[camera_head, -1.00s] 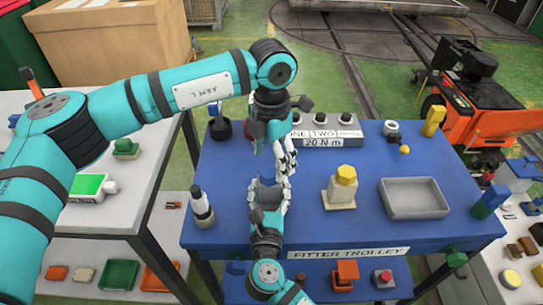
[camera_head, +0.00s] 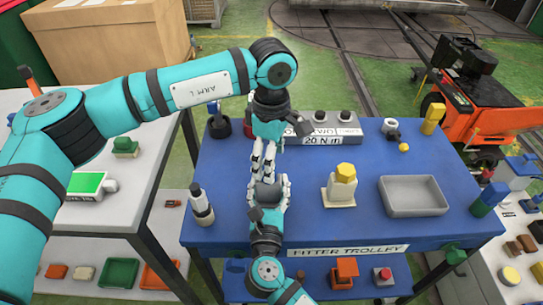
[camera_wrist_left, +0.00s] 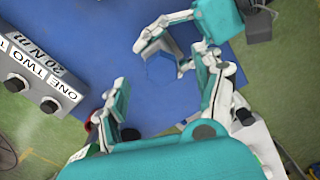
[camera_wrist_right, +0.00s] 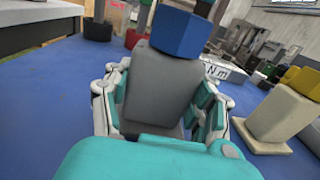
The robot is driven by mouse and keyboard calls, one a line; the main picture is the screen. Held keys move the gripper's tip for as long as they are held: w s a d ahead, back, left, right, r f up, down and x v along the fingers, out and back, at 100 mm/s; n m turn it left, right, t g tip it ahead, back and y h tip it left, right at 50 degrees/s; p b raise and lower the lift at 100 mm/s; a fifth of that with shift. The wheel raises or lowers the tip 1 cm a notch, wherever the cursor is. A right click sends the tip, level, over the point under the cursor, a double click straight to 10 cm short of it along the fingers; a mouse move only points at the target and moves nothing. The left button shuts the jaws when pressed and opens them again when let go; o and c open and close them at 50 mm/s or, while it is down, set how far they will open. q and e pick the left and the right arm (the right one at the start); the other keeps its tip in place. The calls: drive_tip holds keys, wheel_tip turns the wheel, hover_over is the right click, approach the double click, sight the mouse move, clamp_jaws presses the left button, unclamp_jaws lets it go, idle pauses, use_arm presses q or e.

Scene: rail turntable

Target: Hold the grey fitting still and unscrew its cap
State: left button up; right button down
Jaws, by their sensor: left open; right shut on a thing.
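The grey fitting (camera_wrist_right: 160,92) stands upright in the right wrist view, with a blue six-sided cap (camera_wrist_right: 181,35) on top. My right gripper (camera_head: 267,190) is shut on the grey body, with fingers on both sides of it. The cap also shows from above in the left wrist view (camera_wrist_left: 160,72). My left gripper (camera_head: 262,168) points down just above the fitting. It is open, with its fingers (camera_wrist_left: 165,98) apart and the cap between and beyond them in its view. In the head view the fingers mostly hide the cap.
A cream fitting with a yellow cap (camera_head: 340,190) and a grey tray (camera_head: 413,212) are to the right on the blue trolley (camera_head: 300,222). A black-and-white bottle-like item (camera_head: 202,207) stands left. A labelled grey box (camera_head: 335,128) is behind.

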use_arm(q)
drive_tip(key=shift+s+m, duration=0.1)
drive_tip(key=shift+m, duration=0.9)
drive_tip(key=shift+f, duration=2.05)
clamp_jaws()
drive_tip(key=n, duration=0.4)
drive_tip(key=shift+n, duration=0.4)
drive_tip(key=shift+w+n, duration=0.2)
drive_tip(key=shift+n, duration=0.5)
